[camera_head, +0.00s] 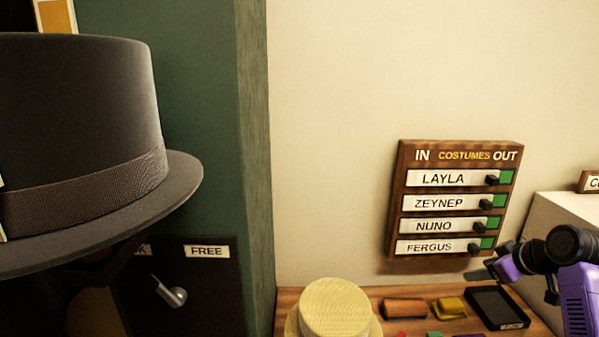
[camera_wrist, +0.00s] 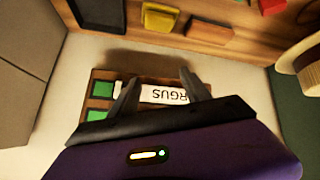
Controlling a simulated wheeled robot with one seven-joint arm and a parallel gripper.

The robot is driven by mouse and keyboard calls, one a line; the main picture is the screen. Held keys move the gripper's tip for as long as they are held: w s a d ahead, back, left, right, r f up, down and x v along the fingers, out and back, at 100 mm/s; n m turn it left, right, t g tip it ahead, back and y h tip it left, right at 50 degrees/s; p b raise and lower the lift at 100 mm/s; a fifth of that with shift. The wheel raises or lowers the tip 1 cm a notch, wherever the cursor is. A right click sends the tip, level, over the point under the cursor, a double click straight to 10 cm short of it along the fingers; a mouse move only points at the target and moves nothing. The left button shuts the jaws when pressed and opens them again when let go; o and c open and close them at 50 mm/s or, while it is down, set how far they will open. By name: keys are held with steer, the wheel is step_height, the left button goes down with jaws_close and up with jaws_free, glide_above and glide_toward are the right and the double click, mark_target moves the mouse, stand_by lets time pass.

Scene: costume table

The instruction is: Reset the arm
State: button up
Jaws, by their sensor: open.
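My gripper (camera_head: 482,272) is at the lower right in the head view, just below the lower right corner of the wooden costumes board (camera_head: 393,205). Its two fingers are apart with nothing between them in the wrist view (camera_wrist: 158,84). There they stand before the FERGUS name strip (camera_wrist: 163,94), partly hiding it. I cannot tell whether they touch the board. My purple arm comes in from the right edge. The board reads IN and OUT above the LAYLA, ZEYNEP, NUNO and FERGUS strips. Each row has a dark knob toward its right end with green beside it.
A wooden table (camera_head: 385,292) below holds a straw hat (camera_head: 335,308), a brown block (camera_head: 404,308), a yellow item (camera_head: 451,307) and a black tray (camera_head: 497,308). A large dark hat (camera_head: 80,120) fills the left. A pale box (camera_head: 565,215) stands at right. The wall left of the board is clear.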

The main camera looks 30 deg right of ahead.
steer(key=w+a+m+t+h, duration=0.3)
steer(key=w, duration=0.2)
steer(key=s+a+f+m+t+h, duration=0.2)
steer(key=a, duration=0.9)
steer(key=s+a+f+m+t+h, duration=0.1)
steer(key=a+m+t, duration=0.1)
steer(key=a, duration=0.8)
steer(key=s+a+f+n+y, duration=0.1)
steer(key=s+a+n+y, duration=0.3)
steer(key=s+a, duration=0.8)
steer(key=s+a+f+n+y+b, duration=0.1)
steer(key=s+a+n+y, duration=0.3)
steer(key=s+a, duration=0.9)
steer(key=shift+s+a+f+y, duration=0.2)
steer(key=shift+a+f+y, duration=0.4)
steer(key=shift+a+f, duration=0.15)
